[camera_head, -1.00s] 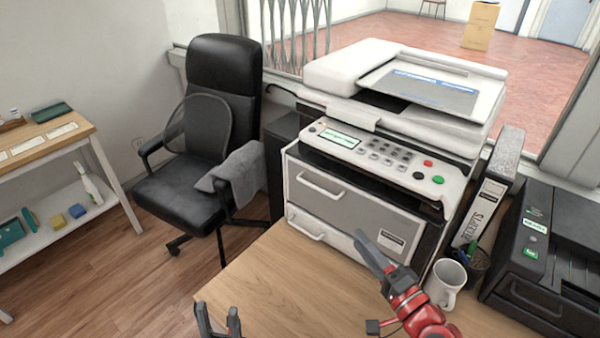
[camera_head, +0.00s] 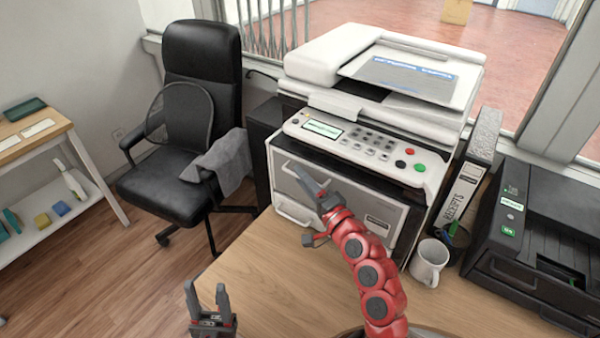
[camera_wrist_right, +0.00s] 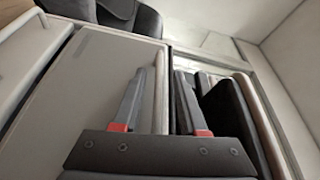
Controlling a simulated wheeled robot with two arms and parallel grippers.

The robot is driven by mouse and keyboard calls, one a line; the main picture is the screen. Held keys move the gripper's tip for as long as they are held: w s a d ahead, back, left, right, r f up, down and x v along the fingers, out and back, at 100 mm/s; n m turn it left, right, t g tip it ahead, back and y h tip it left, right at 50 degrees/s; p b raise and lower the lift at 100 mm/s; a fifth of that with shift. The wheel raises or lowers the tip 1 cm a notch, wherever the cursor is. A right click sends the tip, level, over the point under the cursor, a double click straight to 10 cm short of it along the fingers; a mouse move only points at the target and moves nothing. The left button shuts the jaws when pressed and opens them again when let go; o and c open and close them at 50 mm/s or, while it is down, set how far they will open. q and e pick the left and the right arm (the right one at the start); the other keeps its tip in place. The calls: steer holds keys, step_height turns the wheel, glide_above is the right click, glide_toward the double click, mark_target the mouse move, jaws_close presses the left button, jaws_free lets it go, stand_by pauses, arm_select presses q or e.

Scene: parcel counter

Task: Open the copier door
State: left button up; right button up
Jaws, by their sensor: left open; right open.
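The copier (camera_head: 400,125) stands on the wooden counter, its grey front door (camera_head: 365,200) looking shut. The red right arm reaches up to the left part of the door. My right gripper (camera_head: 312,185) is open there and hides much of the door handle in the head view. In the right wrist view, the pale handle bar (camera_wrist_right: 161,95) lies between the two open fingers, beside the grey door panel (camera_wrist_right: 85,85). The bar does not look gripped. My left gripper (camera_head: 208,298) is open and empty, low at the counter's front left.
A white mug (camera_head: 428,262), a pen holder (camera_head: 455,245) and a receipts binder (camera_head: 466,190) stand right of the copier. A black printer (camera_head: 540,240) is further right. A black office chair (camera_head: 195,130) stands left. The counter's front left (camera_head: 265,275) is clear.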

steer(key=shift+x, duration=0.8)
steer(key=shift+f, duration=0.1)
jaws_close()
stand_by(0.8)
